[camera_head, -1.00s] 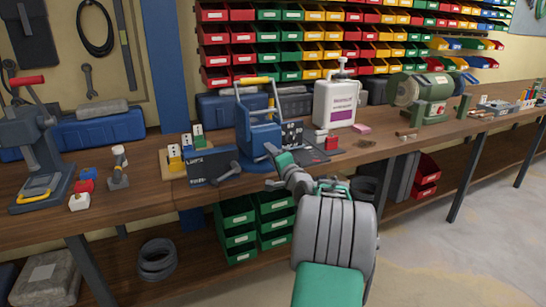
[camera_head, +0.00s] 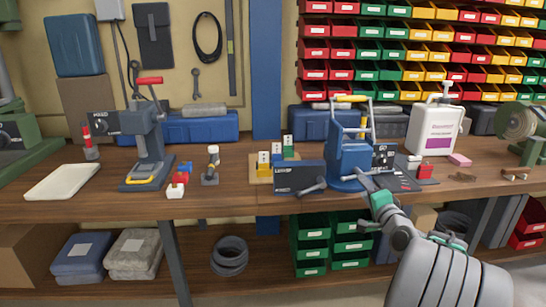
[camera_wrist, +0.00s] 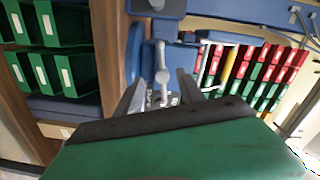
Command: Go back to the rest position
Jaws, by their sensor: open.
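My gripper (camera_head: 368,183) is in front of the blue lever press (camera_head: 349,160) on the wooden workbench, at the bench's front side. In the wrist view its two fingers (camera_wrist: 160,74) stand apart with a gap between them, and I see nothing held. A grey rod-like part of the blue device shows beyond the gap; I cannot tell whether the fingers touch it. My grey and green arm reaches in from the lower right of the head view.
A dark box with a lever (camera_head: 299,178) stands left of the press. A white pump bottle (camera_head: 434,128) stands to its right. A grey press with a red handle (camera_head: 147,150) and a pale tray (camera_head: 63,181) are further left. Green drawers (camera_head: 310,245) sit under the bench.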

